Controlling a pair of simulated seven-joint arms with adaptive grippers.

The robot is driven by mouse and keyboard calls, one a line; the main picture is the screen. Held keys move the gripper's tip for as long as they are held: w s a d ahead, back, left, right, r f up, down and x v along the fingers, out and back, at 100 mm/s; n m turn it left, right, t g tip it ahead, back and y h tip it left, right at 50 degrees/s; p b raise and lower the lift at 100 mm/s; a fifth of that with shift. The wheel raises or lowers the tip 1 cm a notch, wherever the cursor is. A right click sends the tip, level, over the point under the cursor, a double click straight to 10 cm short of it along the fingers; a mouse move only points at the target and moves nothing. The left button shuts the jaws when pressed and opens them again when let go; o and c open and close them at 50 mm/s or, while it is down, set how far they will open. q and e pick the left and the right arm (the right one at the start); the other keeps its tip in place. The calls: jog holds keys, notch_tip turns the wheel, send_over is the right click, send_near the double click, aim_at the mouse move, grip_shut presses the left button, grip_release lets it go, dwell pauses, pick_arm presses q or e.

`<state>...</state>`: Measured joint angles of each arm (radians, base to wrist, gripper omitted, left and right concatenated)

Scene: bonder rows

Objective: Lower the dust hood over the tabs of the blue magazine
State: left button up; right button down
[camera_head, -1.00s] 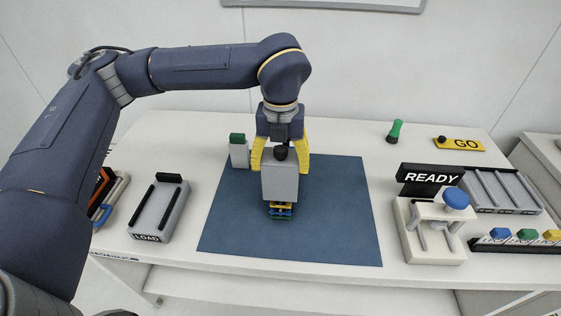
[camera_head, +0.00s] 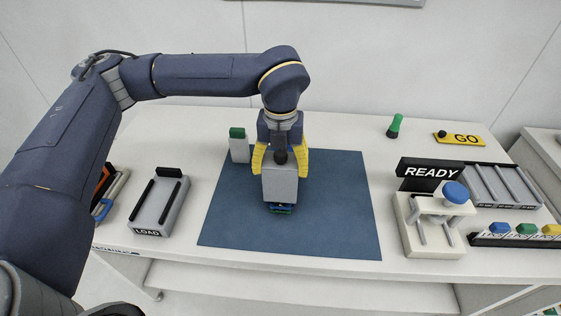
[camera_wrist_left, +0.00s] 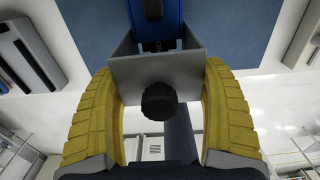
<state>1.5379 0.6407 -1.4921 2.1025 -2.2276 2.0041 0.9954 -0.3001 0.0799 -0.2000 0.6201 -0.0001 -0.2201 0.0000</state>
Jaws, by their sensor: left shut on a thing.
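The dust hood (camera_head: 280,186) is a light grey box with a black knob on top. My left gripper (camera_head: 281,166) is shut on it, with a yellow finger on each side. The blue magazine (camera_head: 283,209) stands on the dark blue mat, and only its low blue part shows below the hood's front edge. Its tabs are hidden by the hood. In the left wrist view the hood (camera_wrist_left: 185,72) lies between the fingers, and part of the blue magazine (camera_wrist_left: 157,18) shows beyond it. My right gripper is not in view.
A white block with a green top (camera_head: 239,147) stands close behind on the left. The LOAD holder (camera_head: 172,207) is at left; the READY stand (camera_head: 428,237), racks and a GO plate (camera_head: 462,139) are at right.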

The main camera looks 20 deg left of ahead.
aim_at(281, 153)
pick_arm(q)
jog(key=shift+f, duration=4.2)
jog(key=o, duration=1.4)
notch_tip(281, 153, up, 12)
jog(key=shift+r, duration=0.1)
dwell(0.7)
